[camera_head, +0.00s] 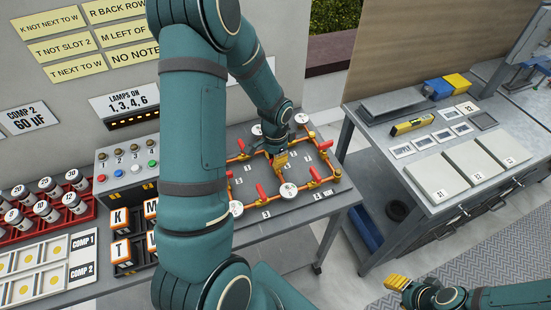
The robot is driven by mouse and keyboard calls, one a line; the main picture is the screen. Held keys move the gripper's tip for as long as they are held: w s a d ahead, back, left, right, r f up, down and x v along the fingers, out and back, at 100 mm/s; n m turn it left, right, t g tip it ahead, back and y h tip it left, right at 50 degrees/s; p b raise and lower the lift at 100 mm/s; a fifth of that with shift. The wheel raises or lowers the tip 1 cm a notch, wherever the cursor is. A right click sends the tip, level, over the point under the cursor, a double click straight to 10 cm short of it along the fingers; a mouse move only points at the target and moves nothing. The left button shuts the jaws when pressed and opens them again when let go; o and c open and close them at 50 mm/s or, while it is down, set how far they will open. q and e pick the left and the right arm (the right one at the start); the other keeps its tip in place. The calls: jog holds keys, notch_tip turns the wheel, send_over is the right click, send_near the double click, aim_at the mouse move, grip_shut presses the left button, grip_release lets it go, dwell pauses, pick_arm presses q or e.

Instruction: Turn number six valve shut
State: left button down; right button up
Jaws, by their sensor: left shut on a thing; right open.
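The valve board (310,209) lies on the bench, with orange pipes, red valve handles and round white gauges. Small number plates sit beside the valves, but most are too small to read, so I cannot tell which is number six. Red handles show at the front left (262,192), front right (315,174) and back right (311,136). My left gripper (281,161) reaches down to the middle of the board and is shut on a valve handle, mostly hidden by the fingers. My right gripper (397,283) is open and empty, low over the floor at the right.
My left arm crosses the view and hides part of the bench. A control box (128,168) with lamps and buttons, lettered blocks (121,222) and a red rack of cylinders (45,212) stand left. A grey side table (441,168) with plates stands right, across a gap.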

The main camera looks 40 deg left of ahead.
pick_arm(q)
jog(key=shift+f+m, duration=0.1)
jog(key=shift+m, duration=0.4)
jog(key=c, duration=1)
grip_release()
jog(key=shift+r, duration=0.55)
notch_tip(320, 180, up, 11)
